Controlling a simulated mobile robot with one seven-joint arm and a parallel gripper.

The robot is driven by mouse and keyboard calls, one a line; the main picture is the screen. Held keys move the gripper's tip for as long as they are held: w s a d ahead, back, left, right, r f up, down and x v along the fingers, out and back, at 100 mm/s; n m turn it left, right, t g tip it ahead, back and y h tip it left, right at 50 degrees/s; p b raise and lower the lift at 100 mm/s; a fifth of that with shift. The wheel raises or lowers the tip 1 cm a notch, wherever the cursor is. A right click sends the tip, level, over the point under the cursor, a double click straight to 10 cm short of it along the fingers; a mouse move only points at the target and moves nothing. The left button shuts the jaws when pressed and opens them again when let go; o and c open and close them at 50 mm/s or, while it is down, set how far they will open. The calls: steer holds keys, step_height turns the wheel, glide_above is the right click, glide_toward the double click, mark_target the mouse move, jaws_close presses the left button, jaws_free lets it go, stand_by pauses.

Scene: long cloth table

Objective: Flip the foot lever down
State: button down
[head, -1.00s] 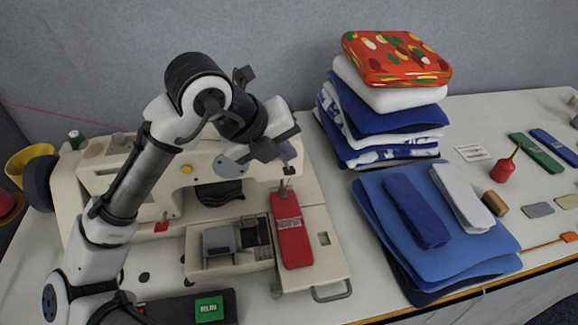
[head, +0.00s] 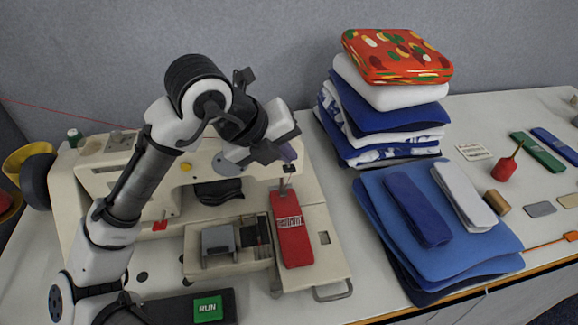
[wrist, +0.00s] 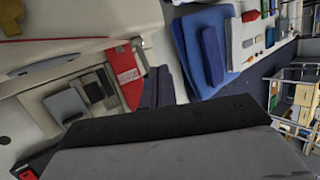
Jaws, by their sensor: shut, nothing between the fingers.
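The cream sewing machine (head: 95,185) stands at the left of the table, its head end by my gripper. My gripper (head: 289,153) is shut and empty beside the machine's head, above the presser foot area (head: 284,187). Its shut fingers also show in the wrist view (wrist: 157,88). I cannot make out the foot lever; my gripper covers part of the machine's head. A red cloth piece (head: 292,232) with a white-printed label lies on the machine bed below the foot. It also shows in the wrist view (wrist: 124,72).
A tall stack of folded cloth (head: 385,118) stands right of the machine head. Flat blue cloths (head: 440,260) lie in front of it. A green RUN sign (head: 208,308) is at the bottom. A red oil can (head: 503,170) stands further right.

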mark_target(285, 170)
steer(key=shift+s+d+f+b, duration=0.1)
steer(key=shift+s+f+b, duration=0.15)
steer(key=shift+f+b, duration=0.65)
steer(key=shift+s+f+b, duration=0.25)
steer(key=shift+f+b, duration=0.55)
steer(key=shift+f, duration=0.1)
stand_by(1.6)
steer(key=shift+r, duration=0.1)
steer(key=shift+w+r+p, duration=0.2)
steer(key=shift+r+p, duration=0.35)
steer(key=shift+r, duration=0.2)
steer(key=shift+w+r+p, duration=0.2)
steer(key=shift+r+p, duration=0.4)
steer(key=shift+r, duration=0.1)
steer(key=shift+w+r+p, duration=0.2)
steer(key=shift+r+p, duration=0.35)
steer(key=shift+r, duration=0.2)
steer(key=r+p, duration=0.1)
steer(key=w+r+p, duration=0.1)
steer(key=r, duration=0.1)
steer(key=r+p, duration=0.1)
steer(key=shift+w+a+r, duration=0.15)
steer(key=shift+a+r, duration=0.1)
steer(key=shift+r, duration=0.15)
